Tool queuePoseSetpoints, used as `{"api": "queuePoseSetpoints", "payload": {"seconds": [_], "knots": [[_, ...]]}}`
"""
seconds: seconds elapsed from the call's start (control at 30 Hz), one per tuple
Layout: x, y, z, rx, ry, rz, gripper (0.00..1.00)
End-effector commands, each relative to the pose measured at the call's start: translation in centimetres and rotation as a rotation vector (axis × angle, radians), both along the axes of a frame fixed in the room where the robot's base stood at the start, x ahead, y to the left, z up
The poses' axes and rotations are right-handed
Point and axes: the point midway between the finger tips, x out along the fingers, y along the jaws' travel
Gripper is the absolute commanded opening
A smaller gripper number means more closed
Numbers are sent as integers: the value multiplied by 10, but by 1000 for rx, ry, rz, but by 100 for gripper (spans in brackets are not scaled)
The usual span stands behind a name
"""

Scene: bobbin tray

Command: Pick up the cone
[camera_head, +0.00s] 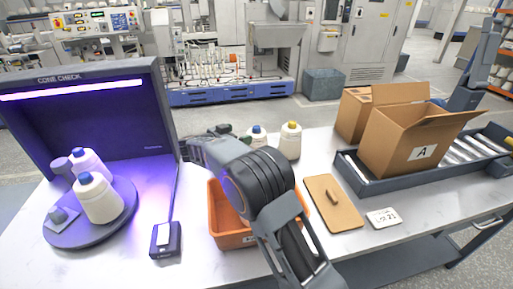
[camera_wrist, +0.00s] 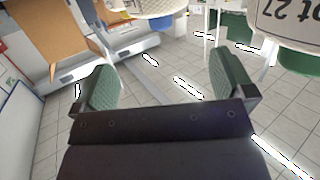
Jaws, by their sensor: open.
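In the head view, a white cone with a yellow tip (camera_head: 290,141) stands upright at the back of the table, right of my arm. A white cone with a blue tip (camera_head: 257,134) stands beside it, partly hidden by my arm. Two more white cones, a rear one (camera_head: 84,160) and a front one (camera_head: 99,199), stand on a round dark plate (camera_head: 121,217) in the cone check booth. My gripper (camera_wrist: 166,82) is open in the wrist view, with nothing between its green pads. A pale rounded object (camera_wrist: 155,8) shows beyond it at the top edge, too cropped to identify surely.
An orange bin (camera_head: 223,222) stands partly behind my arm. A small dark device (camera_head: 166,240) lies left of it; a brown board (camera_head: 333,205) and a label card (camera_head: 383,218) lie right. A cardboard box marked A (camera_head: 410,140) stands on a roller conveyor (camera_head: 376,184) at the right.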

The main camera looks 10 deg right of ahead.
Motion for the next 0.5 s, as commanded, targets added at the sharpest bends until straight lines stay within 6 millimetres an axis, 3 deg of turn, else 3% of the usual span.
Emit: {"api": "queuePoseSetpoints", "payload": {"seconds": [0.23, 0.5], "knots": [[22, -33, -7, 0, -2, 0, 100], [30, -45, -10, 0, -2, 3, 100]]}}
